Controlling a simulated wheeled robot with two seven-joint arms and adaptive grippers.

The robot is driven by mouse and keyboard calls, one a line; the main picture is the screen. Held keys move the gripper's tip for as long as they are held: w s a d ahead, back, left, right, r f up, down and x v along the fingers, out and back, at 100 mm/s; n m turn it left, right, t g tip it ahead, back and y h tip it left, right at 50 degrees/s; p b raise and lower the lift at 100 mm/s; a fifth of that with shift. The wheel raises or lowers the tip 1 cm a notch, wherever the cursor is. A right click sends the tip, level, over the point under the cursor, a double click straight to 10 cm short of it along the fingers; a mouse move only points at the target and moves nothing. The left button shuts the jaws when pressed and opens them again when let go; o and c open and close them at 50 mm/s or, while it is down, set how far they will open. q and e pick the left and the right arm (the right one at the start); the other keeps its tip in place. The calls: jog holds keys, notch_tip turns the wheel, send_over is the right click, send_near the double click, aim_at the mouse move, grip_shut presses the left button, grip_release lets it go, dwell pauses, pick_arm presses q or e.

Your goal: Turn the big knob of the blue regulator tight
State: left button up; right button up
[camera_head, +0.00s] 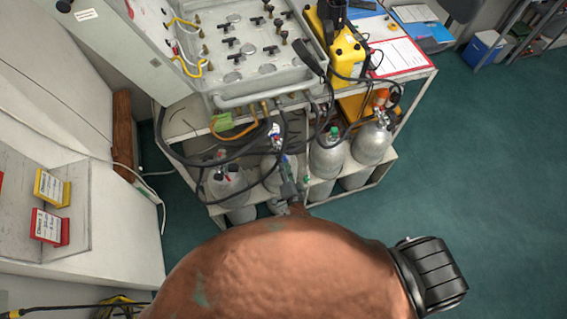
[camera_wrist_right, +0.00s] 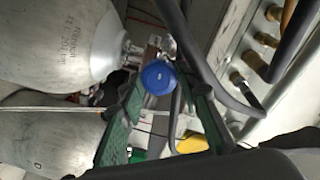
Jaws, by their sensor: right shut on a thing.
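The blue regulator's big knob (camera_wrist_right: 158,77) is a round blue cap between the fingertips of my right gripper in the right wrist view. My right gripper (camera_wrist_right: 160,88) is shut on it, with one green-padded finger on each side. In the head view, my right gripper (camera_head: 280,160) reaches in among the cylinders below the panel. A small blue part of the regulator (camera_head: 274,131) shows just beyond the fingers. The rest of the regulator is mostly hidden by the fingers and hoses. My left gripper is not in view.
Grey cylinders (camera_head: 327,158) stand on the white cart's lower shelf around the gripper. Black hoses (camera_head: 232,138) loop close by. The valve panel (camera_head: 250,50) and a yellow case (camera_head: 340,62) sit above. My own arm covers the lower middle. The green floor (camera_head: 470,170) at right is clear.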

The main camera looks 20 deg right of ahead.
jog(key=shift+s+f, duration=0.1)
jog(key=o, duration=1.2)
jog(key=shift+c, duration=0.2)
jog(key=s, duration=1.2)
jog(key=shift+a+r, duration=0.25)
jog(key=shift+r, duration=0.2)
